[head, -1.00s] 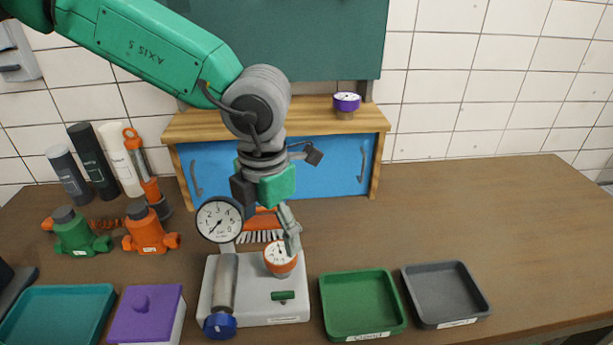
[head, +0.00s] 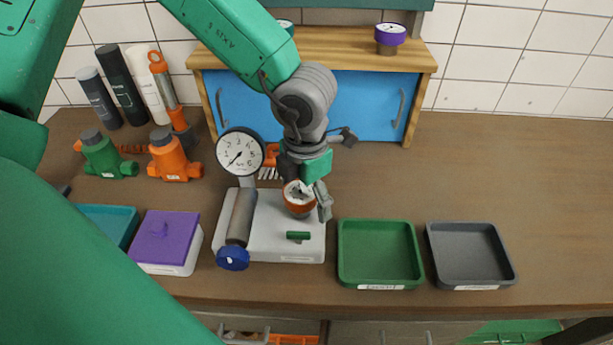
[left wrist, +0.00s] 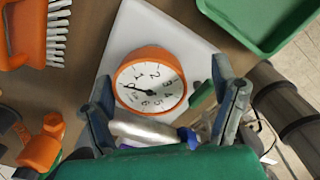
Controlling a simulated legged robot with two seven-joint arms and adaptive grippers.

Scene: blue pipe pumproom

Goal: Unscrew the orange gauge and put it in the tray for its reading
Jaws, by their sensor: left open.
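The orange gauge (head: 299,198) stands on the light grey base block (head: 266,214), its white dial facing up. In the left wrist view the orange gauge (left wrist: 150,84) sits between the two spread fingers of my left gripper (left wrist: 165,112), which is open. In the head view my left gripper (head: 310,195) is right at the gauge, partly covering it. I cannot tell whether a finger touches it. A green tray (head: 380,283) and a dark grey tray (head: 472,283) lie to the right, each with a label too small to read. My right gripper is not in view.
A large black-rimmed gauge (head: 240,151) and a pipe with a blue cap (head: 233,258) stand at the block's left. A small green handle (head: 298,236) is on the block. A purple-lidded box (head: 165,238) is further left. The table's right side is clear.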

